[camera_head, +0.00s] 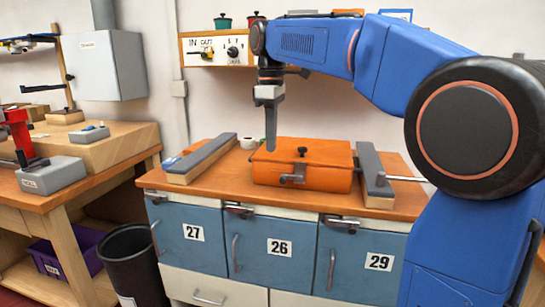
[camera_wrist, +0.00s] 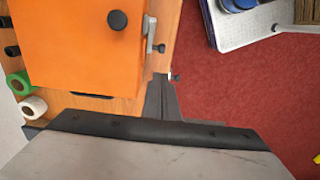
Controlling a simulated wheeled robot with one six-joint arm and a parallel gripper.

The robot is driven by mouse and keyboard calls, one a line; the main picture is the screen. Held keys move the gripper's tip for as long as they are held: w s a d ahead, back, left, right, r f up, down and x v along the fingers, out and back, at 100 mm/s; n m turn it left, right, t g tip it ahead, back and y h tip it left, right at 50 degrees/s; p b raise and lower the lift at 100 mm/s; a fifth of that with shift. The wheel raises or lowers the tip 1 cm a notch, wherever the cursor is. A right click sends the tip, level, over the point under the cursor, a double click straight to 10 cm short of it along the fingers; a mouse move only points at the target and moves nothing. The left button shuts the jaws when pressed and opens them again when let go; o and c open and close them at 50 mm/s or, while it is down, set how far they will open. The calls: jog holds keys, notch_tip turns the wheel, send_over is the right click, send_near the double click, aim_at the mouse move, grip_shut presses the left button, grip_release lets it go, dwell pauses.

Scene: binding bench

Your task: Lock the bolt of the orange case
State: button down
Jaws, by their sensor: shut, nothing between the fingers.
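The orange case (camera_head: 330,178) sits shut on the bench top, with a dark knob (camera_head: 302,150) on its lid. Its grey bolt (camera_head: 292,178) is on the front face and has a small dark knob. In the wrist view the case (camera_wrist: 60,50) fills the upper left and the bolt (camera_wrist: 150,36) runs along its front edge. My gripper (camera_head: 271,148) points down, shut and empty, and overlaps the left part of the case in the head view. In the wrist view my gripper (camera_wrist: 161,80) is by the case's front edge, a little short of the bolt; contact cannot be told.
Grey-topped wooden blocks flank the case, left (camera_head: 203,158) and right (camera_head: 368,165). A metal rod (camera_head: 405,179) sticks out on the right. A white roll (camera_wrist: 33,107) and a green roll (camera_wrist: 19,83) lie beside the case. Blue cabinet doors (camera_head: 265,250) with latches are below.

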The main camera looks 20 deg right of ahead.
jog(key=shift+r, duration=2.7)
